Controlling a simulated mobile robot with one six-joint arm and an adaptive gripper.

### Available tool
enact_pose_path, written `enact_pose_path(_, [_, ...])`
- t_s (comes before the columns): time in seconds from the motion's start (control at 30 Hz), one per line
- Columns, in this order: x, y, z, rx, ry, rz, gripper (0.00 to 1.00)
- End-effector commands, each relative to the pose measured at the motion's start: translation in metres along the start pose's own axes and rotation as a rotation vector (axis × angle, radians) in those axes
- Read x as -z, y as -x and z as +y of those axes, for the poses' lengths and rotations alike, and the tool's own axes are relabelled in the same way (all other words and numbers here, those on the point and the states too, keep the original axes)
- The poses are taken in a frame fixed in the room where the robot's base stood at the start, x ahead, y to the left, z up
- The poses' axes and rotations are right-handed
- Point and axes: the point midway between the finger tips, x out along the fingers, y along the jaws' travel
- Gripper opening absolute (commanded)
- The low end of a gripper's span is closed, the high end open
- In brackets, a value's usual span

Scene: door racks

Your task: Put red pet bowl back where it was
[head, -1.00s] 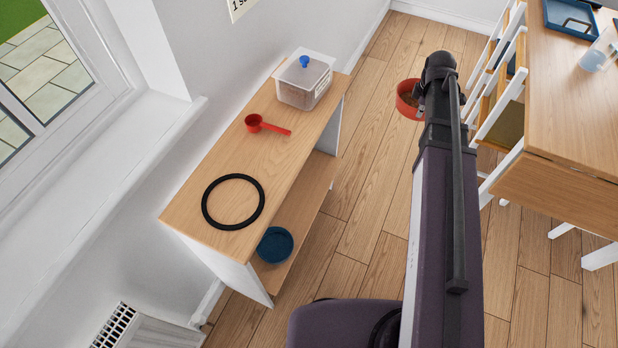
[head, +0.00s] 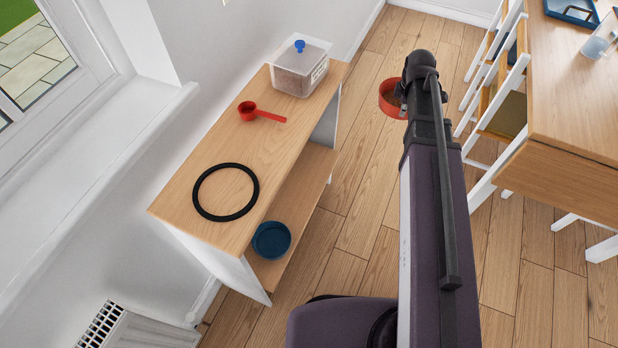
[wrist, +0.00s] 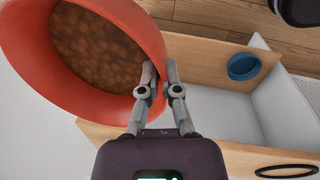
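The red pet bowl (head: 391,99) is full of brown kibble and hangs at the far end of my arm, over the floor right of the wooden shelf unit. In the wrist view the bowl (wrist: 85,107) fills the upper left. My gripper (wrist: 161,80) is shut on its rim, one finger inside the wall and one outside. In the head view my arm hides the gripper and part of the bowl. A black ring (head: 197,199) lies on the near end of the shelf unit's top (head: 205,158); bare wood shows inside it.
A blue bowl (head: 271,240) sits on the lower shelf. A red scoop (head: 262,113) and a clear kibble container (head: 300,70) stand on the top. A table (head: 570,100) with chairs is at right. A radiator (head: 130,330) is near left. Floor between is clear.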

Motion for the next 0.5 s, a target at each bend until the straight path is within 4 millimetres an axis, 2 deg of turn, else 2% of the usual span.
enact_pose_path(0.03, [0.008,-0.018,-0.006,-0.001,0.008,0.001,0.0])
enact_pose_path(0.5, [0.062,-0.092,-0.043,-0.003,0.051,0.007,0.0])
